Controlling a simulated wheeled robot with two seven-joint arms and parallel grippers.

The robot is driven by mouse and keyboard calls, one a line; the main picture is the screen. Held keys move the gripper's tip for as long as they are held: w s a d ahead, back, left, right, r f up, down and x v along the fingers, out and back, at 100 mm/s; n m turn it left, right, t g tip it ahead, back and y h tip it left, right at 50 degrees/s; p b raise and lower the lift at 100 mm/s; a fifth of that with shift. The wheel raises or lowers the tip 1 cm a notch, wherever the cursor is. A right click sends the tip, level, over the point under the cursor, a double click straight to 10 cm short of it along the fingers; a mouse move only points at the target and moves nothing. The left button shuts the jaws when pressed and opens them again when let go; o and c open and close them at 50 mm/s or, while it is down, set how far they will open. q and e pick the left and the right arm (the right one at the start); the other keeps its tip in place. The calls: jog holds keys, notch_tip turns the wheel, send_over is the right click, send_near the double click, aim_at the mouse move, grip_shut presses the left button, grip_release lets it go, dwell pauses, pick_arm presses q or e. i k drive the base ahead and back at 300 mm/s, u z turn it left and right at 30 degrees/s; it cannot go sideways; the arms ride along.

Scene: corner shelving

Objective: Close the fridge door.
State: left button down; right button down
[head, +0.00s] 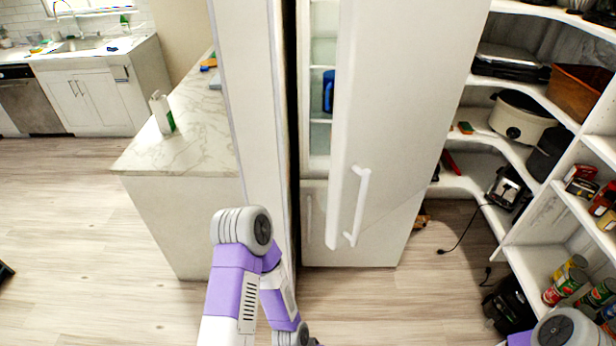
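The white fridge door (415,95) stands open in the head view, hinged toward the right, with its long white handle (360,205) facing me. A gap on its left shows the fridge interior (322,50) with shelves and a blue item (328,92). Below is a closed lower front (314,235) with its own handle, partly hidden by the door. My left arm, purple and white, bends in front of the panel left of the fridge, its wrist at the bottom edge. My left gripper is out of view. Only a bit of my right arm shows at the bottom right corner; its gripper is out of view.
Corner shelving (540,235) with pots and cans fills the right. Wooden floor is clear at the left and before the fridge.

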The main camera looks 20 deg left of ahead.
aim_at(403, 67)
jog(key=u, duration=0.65)
jog(key=i, duration=0.95)
jog(key=z, duration=1)
